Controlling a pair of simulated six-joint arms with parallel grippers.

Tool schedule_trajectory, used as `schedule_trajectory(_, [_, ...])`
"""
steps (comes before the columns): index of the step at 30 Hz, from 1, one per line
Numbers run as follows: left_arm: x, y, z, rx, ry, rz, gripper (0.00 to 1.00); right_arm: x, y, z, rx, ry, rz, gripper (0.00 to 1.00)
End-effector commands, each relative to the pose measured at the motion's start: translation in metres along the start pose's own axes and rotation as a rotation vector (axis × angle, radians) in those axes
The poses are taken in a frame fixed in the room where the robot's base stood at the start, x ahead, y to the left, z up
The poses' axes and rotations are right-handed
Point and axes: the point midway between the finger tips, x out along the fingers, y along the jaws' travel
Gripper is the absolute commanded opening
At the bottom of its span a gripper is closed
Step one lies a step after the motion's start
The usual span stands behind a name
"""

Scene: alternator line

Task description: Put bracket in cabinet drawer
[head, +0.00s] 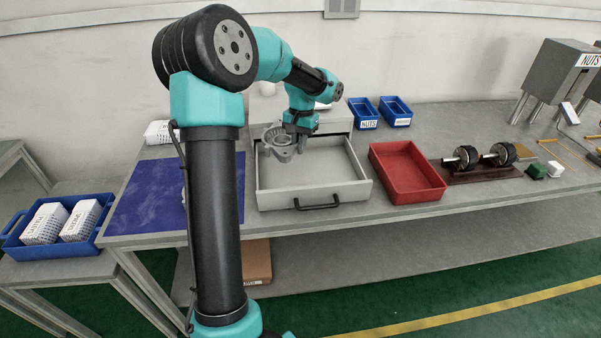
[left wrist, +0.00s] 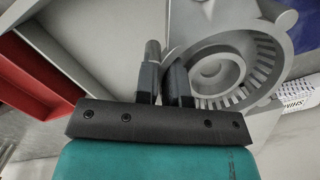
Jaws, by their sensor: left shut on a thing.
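The bracket (head: 281,150) is a grey, round metal part with a slotted ring. My left gripper (head: 292,132) is shut on it and holds it over the left part of the open drawer. In the left wrist view the fingers (left wrist: 165,85) are closed at the edge of the bracket (left wrist: 225,68). The cabinet drawer (head: 325,177) is pulled out, light grey, with a dark handle at its front. Its visible floor is empty. I cannot tell whether the bracket touches the drawer floor. My right gripper is not in view.
A red tray (head: 413,190) stands right of the drawer, and a blue mat (head: 150,212) lies left of it. Blue bins (head: 363,104) stand behind. Rotor parts on a brown base (head: 482,175) are farther right. A blue tray with white boxes (head: 20,243) is at far left.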

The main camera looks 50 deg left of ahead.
Motion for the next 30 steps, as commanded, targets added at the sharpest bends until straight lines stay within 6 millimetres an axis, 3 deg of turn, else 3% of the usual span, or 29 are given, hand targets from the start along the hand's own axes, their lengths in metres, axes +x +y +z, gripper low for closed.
schedule_trajectory(6, [0.043,0.000,-0.005,0.000,-0.002,0.000,0.00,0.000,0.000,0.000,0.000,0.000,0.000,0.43])
schedule_trajectory(12, [0.073,0.000,-0.009,0.000,0.000,-0.001,0.00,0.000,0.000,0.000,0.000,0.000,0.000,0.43])
schedule_trajectory(25, [0.080,0.000,-0.010,0.000,0.001,-0.001,0.00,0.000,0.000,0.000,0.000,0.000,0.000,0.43])
schedule_trajectory(30, [0.095,0.000,-0.011,0.001,-0.001,0.000,0.00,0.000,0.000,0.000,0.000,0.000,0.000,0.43])
